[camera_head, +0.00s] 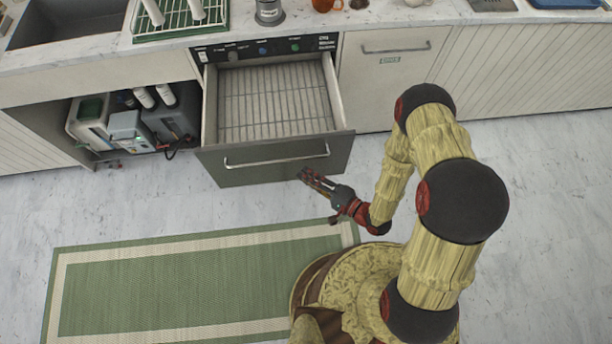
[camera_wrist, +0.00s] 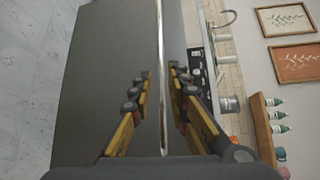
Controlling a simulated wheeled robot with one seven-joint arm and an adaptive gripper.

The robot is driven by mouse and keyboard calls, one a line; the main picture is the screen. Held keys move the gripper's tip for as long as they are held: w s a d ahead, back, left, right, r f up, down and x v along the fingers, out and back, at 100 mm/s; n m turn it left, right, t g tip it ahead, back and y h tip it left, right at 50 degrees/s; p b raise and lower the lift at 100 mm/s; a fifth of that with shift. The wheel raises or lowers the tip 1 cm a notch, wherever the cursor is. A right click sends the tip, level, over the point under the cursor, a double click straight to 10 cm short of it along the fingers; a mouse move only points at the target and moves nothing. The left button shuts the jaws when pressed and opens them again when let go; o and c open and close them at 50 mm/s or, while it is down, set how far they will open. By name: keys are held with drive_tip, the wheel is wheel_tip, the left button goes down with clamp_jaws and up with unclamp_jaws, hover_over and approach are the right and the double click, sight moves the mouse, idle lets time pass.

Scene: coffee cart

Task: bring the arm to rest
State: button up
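My gripper (camera_head: 313,180) hangs low at the right end of the open drawer's front, and my arm bends down to it from the right. It also shows in the wrist view (camera_wrist: 157,82), with its two fingers apart and nothing held between them. The drawer (camera_head: 275,102) is pulled out, and its ribbed floor looks empty. Its bar handle (camera_head: 277,162) runs along the dark front; in the wrist view the handle (camera_wrist: 160,60) passes between the lines of the fingers. I cannot tell how far the fingertips are from it.
The counter above holds a sink (camera_head: 68,20), a green rack (camera_head: 180,18), a metal canister (camera_head: 269,12) and an orange cup (camera_head: 326,4). Machines (camera_head: 135,122) stand in the open bay at left. A green mat (camera_head: 185,285) lies on the floor; floor at right is clear.

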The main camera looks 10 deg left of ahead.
idle(0.4)
drive_tip(key=s+d+f+n+g+h, duration=0.2)
drive_tip(key=s+d+f+n+h, duration=0.1)
drive_tip(key=f, duration=0.4)
drive_tip(key=s+d+f+n+g+h, duration=0.2)
drive_tip(key=d+f+n+g+h, duration=0.15)
drive_tip(key=f, duration=0.35)
drive_tip(key=w+d+r+n+g+h, duration=0.1)
drive_tip(key=w+d+r+h, duration=0.1)
drive_tip(key=d+r+h, duration=0.45)
drive_tip(key=w+d+r+n+g+h, duration=0.1)
drive_tip(key=d+r, duration=0.2)
drive_tip(key=d, duration=0.6)
drive_tip(key=s+r+t, duration=0.2)
drive_tip(key=s+r, duration=0.2)
drive_tip(key=r, duration=2)
drive_tip(key=s+d+r+t, duration=0.1)
drive_tip(key=s+r, duration=0.3)
drive_tip(key=r, duration=2)
drive_tip(key=shift+r+m+t, duration=0.15)
drive_tip(key=shift+m+t, duration=0.2)
drive_tip(key=shift+t, duration=0.5)
